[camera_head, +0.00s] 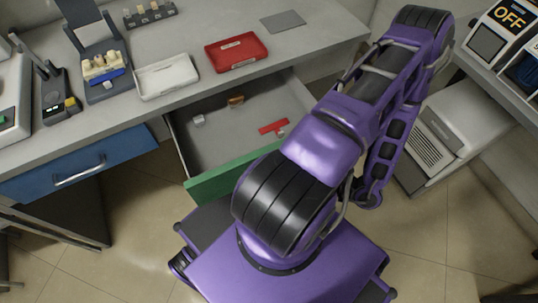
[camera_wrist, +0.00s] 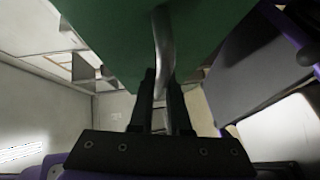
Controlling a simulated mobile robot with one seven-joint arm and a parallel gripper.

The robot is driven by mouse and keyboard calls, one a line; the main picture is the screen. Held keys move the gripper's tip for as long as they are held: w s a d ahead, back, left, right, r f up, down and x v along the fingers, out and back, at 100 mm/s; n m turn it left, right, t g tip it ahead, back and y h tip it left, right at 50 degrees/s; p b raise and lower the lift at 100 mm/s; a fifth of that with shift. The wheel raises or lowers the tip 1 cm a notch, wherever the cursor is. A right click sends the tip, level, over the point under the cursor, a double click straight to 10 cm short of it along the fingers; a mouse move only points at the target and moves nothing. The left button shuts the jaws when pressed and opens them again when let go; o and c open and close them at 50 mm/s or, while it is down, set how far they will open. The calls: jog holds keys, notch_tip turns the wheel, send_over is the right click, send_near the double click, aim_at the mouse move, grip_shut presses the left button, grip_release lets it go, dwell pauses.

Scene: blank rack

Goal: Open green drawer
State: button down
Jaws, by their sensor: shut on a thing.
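The green drawer (camera_head: 232,174) stands pulled out from under the desk in the head view. Its inside shows, holding a few small items. In the wrist view the drawer's green front (camera_wrist: 110,35) fills the top, with a curved metal handle (camera_wrist: 163,45) on it. My gripper (camera_wrist: 161,100) is shut on this handle, one dark finger on each side of it. In the head view my purple arm hides the gripper, the handle and the right part of the drawer front.
A blue drawer (camera_head: 82,163) with a metal handle is closed at the left. The desk top (camera_head: 190,35) holds a red tray (camera_head: 236,53), a white tray (camera_head: 166,77) and small devices. A grey-white cabinet (camera_head: 455,130) stands at the right. Tiled floor shows around my base.

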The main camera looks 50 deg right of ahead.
jog(key=shift+s+a, duration=0.3)
jog(key=shift+s, duration=0.65)
jog(key=c, duration=1.2)
grip_release()
jog(key=shift+o, duration=0.2)
jog(key=v, duration=1.7)
jog(key=shift+s, duration=0.2)
jog(key=shift+d, duration=0.15)
